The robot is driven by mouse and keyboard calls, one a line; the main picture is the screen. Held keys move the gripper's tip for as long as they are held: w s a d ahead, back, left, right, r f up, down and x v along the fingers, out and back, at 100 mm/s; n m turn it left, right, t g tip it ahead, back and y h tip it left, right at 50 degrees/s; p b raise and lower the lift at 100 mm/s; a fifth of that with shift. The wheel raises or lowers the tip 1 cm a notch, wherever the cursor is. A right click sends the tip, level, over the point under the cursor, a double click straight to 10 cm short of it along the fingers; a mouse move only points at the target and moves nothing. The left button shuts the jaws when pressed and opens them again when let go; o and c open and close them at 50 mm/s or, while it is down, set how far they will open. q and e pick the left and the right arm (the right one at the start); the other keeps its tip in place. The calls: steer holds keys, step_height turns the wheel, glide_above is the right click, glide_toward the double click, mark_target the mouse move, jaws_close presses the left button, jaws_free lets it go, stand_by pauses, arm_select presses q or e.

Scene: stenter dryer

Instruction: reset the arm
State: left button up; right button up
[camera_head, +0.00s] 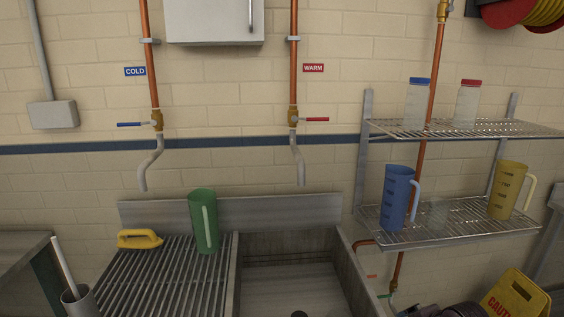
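Neither of my grippers can be made out in the head view. A dark rounded shape (455,311) is cut off by the bottom edge at the right, and I cannot tell what it is. A green jug (203,222) stands upright on the ribbed drainboard (160,285), left of the sink basin (290,285). A yellow-handled brush (139,239) lies at the drainboard's back left. No arm touches any of these.
A wire rack at the right holds a blue jug (397,198), a yellow jug (507,190) and two lidded clear bottles above. Pipes with a blue-handled valve (156,120) and red-handled valve (294,117) run down the wall. A yellow caution sign (516,296) stands lower right.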

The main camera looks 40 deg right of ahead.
steer(key=s+a+r+n+g, duration=0.1)
steer(key=a+n, duration=1)
steer(key=a, duration=0.3)
steer(key=s+a+r+n+g, duration=0.1)
steer(key=a+r+n, duration=0.1)
steer(key=a+n, duration=1)
steer(key=w+a+f+m+t+y, duration=0.1)
steer(key=w+f+t, duration=0.6)
steer(key=f, duration=0.3)
steer(key=shift+w+a+f+t, duration=0.3)
steer(key=shift+w+a+f, duration=0.1)
steer(key=shift+w, duration=0.1)
